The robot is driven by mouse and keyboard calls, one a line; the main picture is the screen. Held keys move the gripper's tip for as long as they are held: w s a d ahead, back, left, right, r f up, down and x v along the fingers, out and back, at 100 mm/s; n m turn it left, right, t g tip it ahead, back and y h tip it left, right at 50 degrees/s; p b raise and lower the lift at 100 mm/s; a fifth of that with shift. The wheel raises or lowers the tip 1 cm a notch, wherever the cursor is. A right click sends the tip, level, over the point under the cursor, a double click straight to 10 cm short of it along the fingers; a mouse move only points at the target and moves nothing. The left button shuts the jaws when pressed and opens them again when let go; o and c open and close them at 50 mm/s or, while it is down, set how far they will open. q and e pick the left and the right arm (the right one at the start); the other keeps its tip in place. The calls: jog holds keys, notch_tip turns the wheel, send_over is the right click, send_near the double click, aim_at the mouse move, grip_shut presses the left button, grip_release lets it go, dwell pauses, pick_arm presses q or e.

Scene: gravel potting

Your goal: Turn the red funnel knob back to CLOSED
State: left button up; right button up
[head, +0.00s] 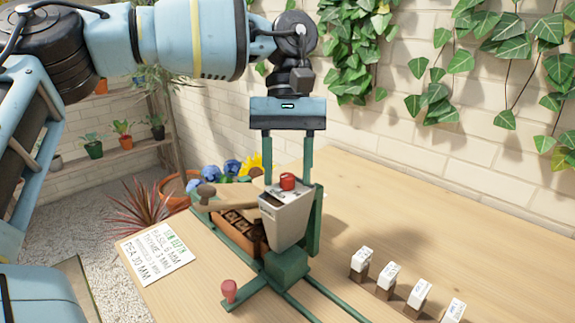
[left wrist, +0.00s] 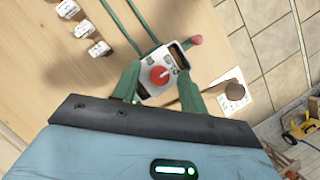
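The red knob (head: 287,181) sits on top of the pale grey funnel box (head: 287,222), which is mounted on a green stand. In the left wrist view the red knob (left wrist: 158,75) shows a small light mark, and the lettering beside it is too small to read. My left gripper (head: 287,172) points down over the box. Its two green fingers stand apart on either side of the knob, with a gap showing; it also shows in the left wrist view (left wrist: 158,85). It holds nothing. My right gripper is not in view.
Green rails (head: 322,292) run along the wooden table, with a pink-red handle (head: 229,290) at the front. Several labelled blocks (head: 385,280) stand right; the table's far right is clear.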

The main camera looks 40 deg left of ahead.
pick_arm(q)
jog(key=v, duration=0.7)
jog(key=shift+r+p, duration=0.35)
jog(key=shift+p, duration=0.05)
jog(key=shift+w+a, duration=0.1)
dwell(0.4)
